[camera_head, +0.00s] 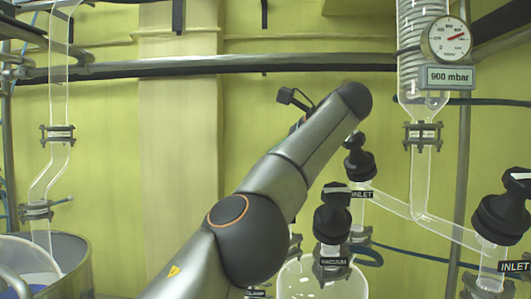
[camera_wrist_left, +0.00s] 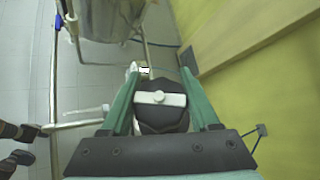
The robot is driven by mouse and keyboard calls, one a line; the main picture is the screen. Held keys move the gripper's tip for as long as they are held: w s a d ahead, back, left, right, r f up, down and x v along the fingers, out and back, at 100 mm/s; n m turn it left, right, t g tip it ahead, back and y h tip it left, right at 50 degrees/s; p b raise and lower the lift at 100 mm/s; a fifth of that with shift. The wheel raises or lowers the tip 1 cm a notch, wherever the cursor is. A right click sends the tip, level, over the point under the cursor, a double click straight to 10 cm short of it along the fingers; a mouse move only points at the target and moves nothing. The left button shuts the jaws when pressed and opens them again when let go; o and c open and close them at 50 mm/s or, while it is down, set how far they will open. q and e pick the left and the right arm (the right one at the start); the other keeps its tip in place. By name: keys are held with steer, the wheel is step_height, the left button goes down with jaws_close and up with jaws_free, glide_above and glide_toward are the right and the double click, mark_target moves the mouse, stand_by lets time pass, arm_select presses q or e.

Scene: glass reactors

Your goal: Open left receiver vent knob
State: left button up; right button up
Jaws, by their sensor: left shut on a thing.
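In the left wrist view, a black knob with a white bar (camera_wrist_left: 160,98) across its top sits between the two green fingers of my left gripper (camera_wrist_left: 160,74). The gripper is shut on this knob, with a finger on each side. No readable label shows there, so I cannot confirm that it is the left receiver vent knob. In the head view my left arm reaches up from the bottom, and its gripper and the gripped knob are hidden. My right gripper is in neither view.
In the head view, a black VACUUM knob (camera_head: 332,215), an INLET knob (camera_head: 360,160) and another INLET knob (camera_head: 500,215) stand right of my arm. A gauge (camera_head: 450,39) and a 900 mbar display (camera_head: 450,77) hang by the glass column. Glass tubing (camera_head: 59,100) stands left.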

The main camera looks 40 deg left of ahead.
arm_select(q)
steer(key=shift+f, duration=0.15)
stand_by(0.4)
steer(key=o, duration=1.4)
steer(key=shift+p, duration=0.3)
